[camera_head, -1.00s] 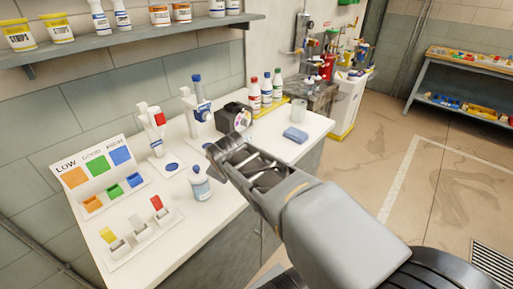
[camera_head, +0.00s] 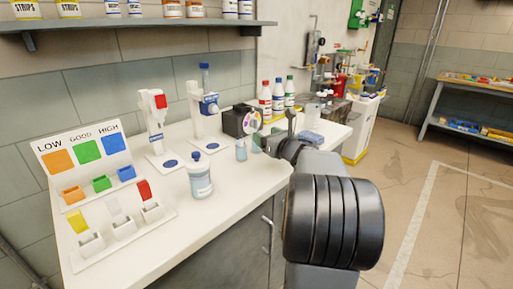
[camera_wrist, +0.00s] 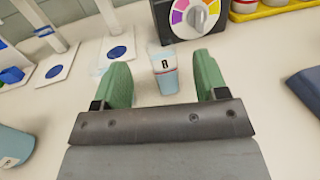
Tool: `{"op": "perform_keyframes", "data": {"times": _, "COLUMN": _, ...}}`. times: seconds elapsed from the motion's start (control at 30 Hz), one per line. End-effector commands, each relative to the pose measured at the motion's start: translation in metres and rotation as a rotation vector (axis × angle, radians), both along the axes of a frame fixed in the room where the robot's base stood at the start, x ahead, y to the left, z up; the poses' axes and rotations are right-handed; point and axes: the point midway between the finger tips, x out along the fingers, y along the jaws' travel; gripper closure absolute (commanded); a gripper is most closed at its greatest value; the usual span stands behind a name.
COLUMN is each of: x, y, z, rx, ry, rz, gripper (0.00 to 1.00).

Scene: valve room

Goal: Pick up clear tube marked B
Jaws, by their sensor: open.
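The clear tube marked B (camera_wrist: 164,70) stands upright on the white bench, with pale blue contents and a white label with a black B. It also shows in the head view (camera_head: 241,150), just left of my gripper. In the wrist view my gripper (camera_wrist: 162,84) is open, its two green fingers apart. The tube stands between and slightly beyond the fingertips, and neither finger visibly touches it. In the head view my arm hides most of the gripper; one green finger (camera_head: 257,143) shows.
A black box with a coloured dial (camera_wrist: 188,14) stands right behind the tube. A blue-capped bottle (camera_head: 200,178) stands nearer on the left. Two white stands with blue discs (camera_wrist: 117,52) are to the left. A blue sponge-like block (camera_wrist: 305,87) lies to the right.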

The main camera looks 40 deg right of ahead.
Motion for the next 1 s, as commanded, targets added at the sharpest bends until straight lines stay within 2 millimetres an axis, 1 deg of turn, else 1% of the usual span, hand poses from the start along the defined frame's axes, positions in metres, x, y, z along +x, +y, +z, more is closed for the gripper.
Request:
{"op": "perform_keyframes", "data": {"times": 0.03, "x": 0.0, "y": 0.0, "z": -0.012, "rx": 0.003, "ry": 0.003, "rz": 0.0, "gripper": 0.34}}
{"op": "perform_keyframes", "data": {"times": 0.1, "x": 0.0, "y": 0.0, "z": -0.024, "rx": 0.005, "ry": 0.002, "rz": 0.0, "gripper": 0.34}}
{"op": "perform_keyframes", "data": {"times": 0.23, "x": 0.0, "y": 0.0, "z": -0.04, "rx": 0.003, "ry": 0.001, "rz": -0.001, "gripper": 0.34}}
{"op": "perform_keyframes", "data": {"times": 0.3, "x": 0.007, "y": 0.001, "z": -0.037, "rx": 0.002, "ry": 0.0, "rz": 0.001, "gripper": 0.34}}
{"op": "perform_keyframes", "data": {"times": 0.53, "x": 0.019, "y": 0.001, "z": -0.037, "rx": 0.003, "ry": 0.0, "rz": 0.0, "gripper": 0.34}}
{"op": "perform_keyframes", "data": {"times": 0.8, "x": 0.058, "y": 0.001, "z": -0.037, "rx": 0.004, "ry": 0.0, "rz": 0.001, "gripper": 0.34}}
{"op": "perform_keyframes", "data": {"times": 0.9, "x": 0.068, "y": 0.0, "z": -0.037, "rx": 0.003, "ry": 0.001, "rz": 0.0, "gripper": 0.34}}
{"op": "perform_keyframes", "data": {"times": 1.0, "x": 0.074, "y": 0.0, "z": -0.037, "rx": 0.003, "ry": 0.0, "rz": -0.001, "gripper": 0.34}}
